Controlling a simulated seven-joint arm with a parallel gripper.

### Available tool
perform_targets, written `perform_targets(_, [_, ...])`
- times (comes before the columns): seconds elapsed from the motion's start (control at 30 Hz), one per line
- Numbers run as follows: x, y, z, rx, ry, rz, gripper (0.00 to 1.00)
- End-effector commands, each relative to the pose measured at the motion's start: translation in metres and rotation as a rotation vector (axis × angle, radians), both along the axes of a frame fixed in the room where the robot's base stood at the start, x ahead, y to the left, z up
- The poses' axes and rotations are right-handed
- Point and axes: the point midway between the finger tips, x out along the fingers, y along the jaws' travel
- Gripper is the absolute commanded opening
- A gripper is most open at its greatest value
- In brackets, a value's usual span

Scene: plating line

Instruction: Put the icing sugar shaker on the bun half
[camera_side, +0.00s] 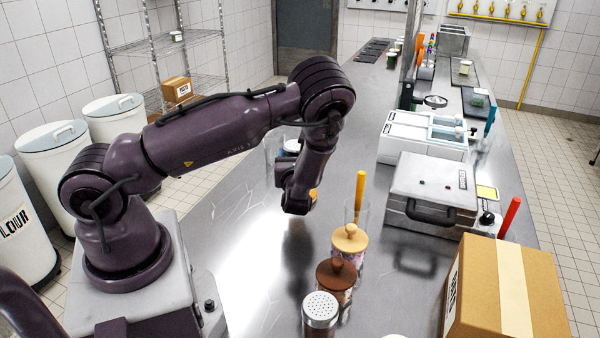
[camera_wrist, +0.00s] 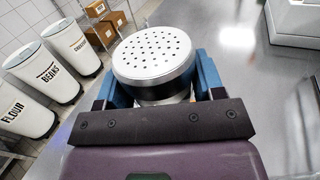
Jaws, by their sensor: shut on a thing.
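In the wrist view my gripper (camera_wrist: 158,82) has its two blue fingers shut on either side of a shaker (camera_wrist: 153,54). The shaker has a round, perforated metal lid facing up. Its contents are hidden, so I cannot tell whether it holds icing sugar. In the side view my wrist (camera_side: 297,200) is above the steel counter, and it hides the fingers and the held shaker. A second shaker (camera_side: 320,308) with a perforated lid and brown contents stands at the front of the counter. I cannot make out the bun half in either view.
Jars with a tan lid (camera_side: 349,238) and a brown lid (camera_side: 336,274) stand near the second shaker. An orange-handled tool (camera_side: 360,190) stands in a glass behind them. A hinged press (camera_side: 433,190) and a cardboard box (camera_side: 508,290) are on the right.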

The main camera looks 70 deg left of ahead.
Motion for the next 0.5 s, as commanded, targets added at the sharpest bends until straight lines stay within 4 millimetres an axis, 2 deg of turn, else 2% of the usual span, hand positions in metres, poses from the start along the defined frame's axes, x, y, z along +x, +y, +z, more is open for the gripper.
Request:
perform_targets(0.27, [0.015,0.011,-0.023,0.001,0.001,0.002,0.34])
perform_targets(0.4, [0.014,0.010,-0.044,0.001,0.002,0.002,0.34])
perform_targets(0.5, [0.014,0.010,-0.051,0.001,0.000,0.002,0.34])
